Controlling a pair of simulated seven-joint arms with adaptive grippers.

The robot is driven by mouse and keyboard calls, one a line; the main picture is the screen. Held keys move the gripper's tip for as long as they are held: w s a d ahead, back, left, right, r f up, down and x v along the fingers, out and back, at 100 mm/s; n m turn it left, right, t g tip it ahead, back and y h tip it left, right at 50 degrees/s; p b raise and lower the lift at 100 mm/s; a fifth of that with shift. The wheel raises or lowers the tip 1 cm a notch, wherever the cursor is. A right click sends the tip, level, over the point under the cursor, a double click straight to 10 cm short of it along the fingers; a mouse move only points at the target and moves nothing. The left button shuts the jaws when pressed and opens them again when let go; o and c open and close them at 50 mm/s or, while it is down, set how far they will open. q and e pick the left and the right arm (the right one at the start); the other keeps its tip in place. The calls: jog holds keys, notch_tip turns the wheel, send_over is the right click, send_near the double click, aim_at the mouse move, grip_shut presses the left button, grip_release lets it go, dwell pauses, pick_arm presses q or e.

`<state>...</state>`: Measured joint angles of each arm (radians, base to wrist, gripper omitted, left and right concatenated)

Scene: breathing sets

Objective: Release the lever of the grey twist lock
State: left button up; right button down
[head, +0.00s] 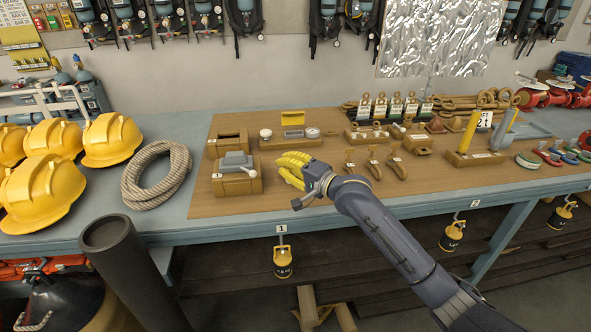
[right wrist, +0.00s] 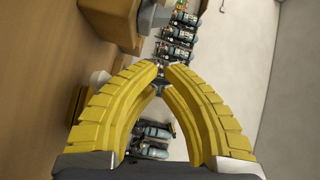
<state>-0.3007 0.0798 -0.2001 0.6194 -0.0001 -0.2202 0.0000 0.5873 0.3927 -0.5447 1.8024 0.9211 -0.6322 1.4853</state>
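The grey twist lock (head: 236,162) is a grey block with a lever on top of a brown box (head: 238,185), near the front left of the wooden board. Its grey part also shows at the top of the right wrist view (right wrist: 150,17). My right gripper (head: 282,168) hovers just right of the box, its yellow fingers pointing left toward it and apart from it. In the right wrist view the fingertips (right wrist: 162,70) nearly meet with nothing held between them. Whether the lever is latched is too small to tell. My left gripper is not in view.
Another brown box (head: 227,142) stands behind the lock, with a fixture bearing two white knobs (head: 291,137) to its right. Brown hooks (head: 374,163) lie right of my gripper. A rope coil (head: 156,175) and yellow helmets (head: 112,139) lie left. Bare board lies in front.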

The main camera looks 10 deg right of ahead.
aim_at(246, 170)
jog(key=shift+a+f, duration=0.25)
jog(key=shift+a, duration=1)
jog(key=shift+a+f, duration=0.2)
jog(key=shift+a, duration=1.05)
jog(key=shift+s, duration=0.1)
